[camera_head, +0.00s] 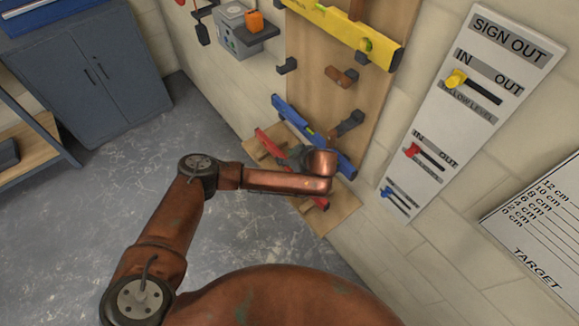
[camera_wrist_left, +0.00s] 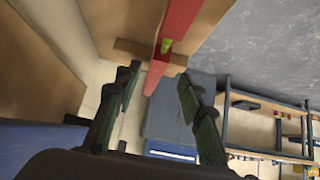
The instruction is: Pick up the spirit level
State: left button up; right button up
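Three spirit levels show in the head view. A yellow level (camera_head: 345,30) is on the upper part of the wooden board, a blue level (camera_head: 290,116) hangs lower, and a red level (camera_head: 264,139) is lowest, its middle hidden by my gripper. My left gripper (camera_head: 293,158) is at the red level. In the left wrist view my left gripper (camera_wrist_left: 158,80) has its fingers apart, with the red level (camera_wrist_left: 180,28) running between and beyond them. A gap shows on both sides, so the fingers do not look closed on it. My right gripper is not in view.
The wooden board (camera_head: 306,82) has dark pegs and a brown bracket (camera_head: 341,77). A sign-out board (camera_head: 482,62) with coloured sliders is to the right, beside a target chart (camera_head: 540,215). A grey cabinet (camera_head: 85,75) stands at the left. The floor (camera_head: 235,225) between is clear.

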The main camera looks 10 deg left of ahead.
aim_at(282, 155)
pick_arm(q)
jog(key=x, duration=0.3)
jog(key=shift+w+d+f+b, duration=0.1)
jog(key=shift+w+f+b, duration=0.2)
jog(key=shift+c, duration=0.3)
jog(key=c, duration=0.6)
grip_shut()
jog(key=shift+r, duration=0.1)
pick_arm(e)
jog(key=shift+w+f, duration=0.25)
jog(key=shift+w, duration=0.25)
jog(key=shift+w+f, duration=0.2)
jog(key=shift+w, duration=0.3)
